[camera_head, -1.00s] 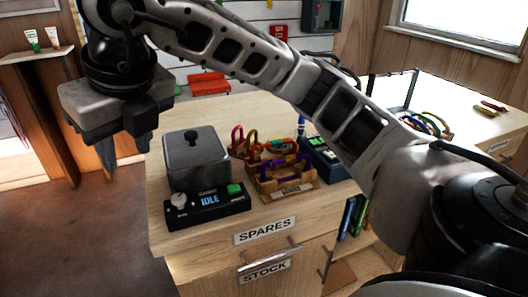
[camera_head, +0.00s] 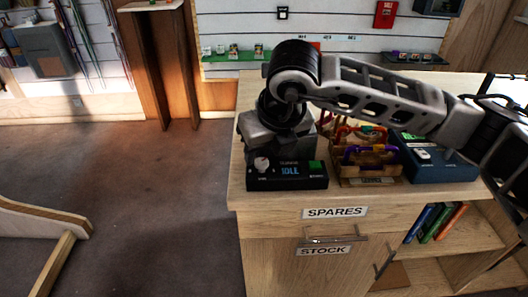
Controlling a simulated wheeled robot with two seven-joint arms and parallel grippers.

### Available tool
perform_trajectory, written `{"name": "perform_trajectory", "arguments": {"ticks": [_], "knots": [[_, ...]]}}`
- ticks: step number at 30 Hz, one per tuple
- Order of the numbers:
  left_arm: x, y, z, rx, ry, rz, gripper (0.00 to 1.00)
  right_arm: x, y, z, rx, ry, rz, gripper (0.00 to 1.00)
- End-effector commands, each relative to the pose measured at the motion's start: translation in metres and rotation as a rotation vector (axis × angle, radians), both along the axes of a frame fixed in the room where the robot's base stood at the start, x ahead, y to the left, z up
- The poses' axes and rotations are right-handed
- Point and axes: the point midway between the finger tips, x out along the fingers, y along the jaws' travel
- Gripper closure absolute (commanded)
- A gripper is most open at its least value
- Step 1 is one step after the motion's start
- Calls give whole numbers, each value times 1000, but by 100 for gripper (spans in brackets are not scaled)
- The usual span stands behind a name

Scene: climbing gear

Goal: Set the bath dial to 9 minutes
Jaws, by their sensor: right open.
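The bath's black control panel (camera_head: 287,177) sits near the counter's front left edge. Its pale round dial (camera_head: 262,164) is at the panel's left, the display reads IDLE, and a green button (camera_head: 315,167) is at the right. The dial's pointer setting is too small to read. My right gripper (camera_head: 270,128) is just behind and above the panel, over the grey bath box, which it largely covers. It is open, with its fingertips hard to make out, and I cannot tell whether it touches anything. My left gripper is out of view.
On the wooden counter (camera_head: 275,205), a cardboard tray (camera_head: 368,180) of coloured carabiners and a blue box (camera_head: 440,168) stand right of the panel. My right arm spans above them. Open floor (camera_head: 150,210) lies left, with a wooden piece (camera_head: 45,215) at far left.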

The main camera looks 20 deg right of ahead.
Motion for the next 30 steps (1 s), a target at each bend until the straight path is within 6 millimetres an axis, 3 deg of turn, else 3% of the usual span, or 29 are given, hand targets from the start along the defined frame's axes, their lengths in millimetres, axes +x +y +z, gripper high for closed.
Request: {"name": "perform_trajectory", "arguments": {"ticks": [6, 17, 22, 30], "knots": [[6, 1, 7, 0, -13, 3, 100, 10, 1, -22, -1, 0, 0, 51], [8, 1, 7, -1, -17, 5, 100, 11, 2, -28, 1, 0, 1, 51], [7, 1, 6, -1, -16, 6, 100, 11, 2, -27, 1, 0, 1, 96], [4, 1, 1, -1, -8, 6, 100, 11, 2, -28, 0, -1, -14, 96]]}}
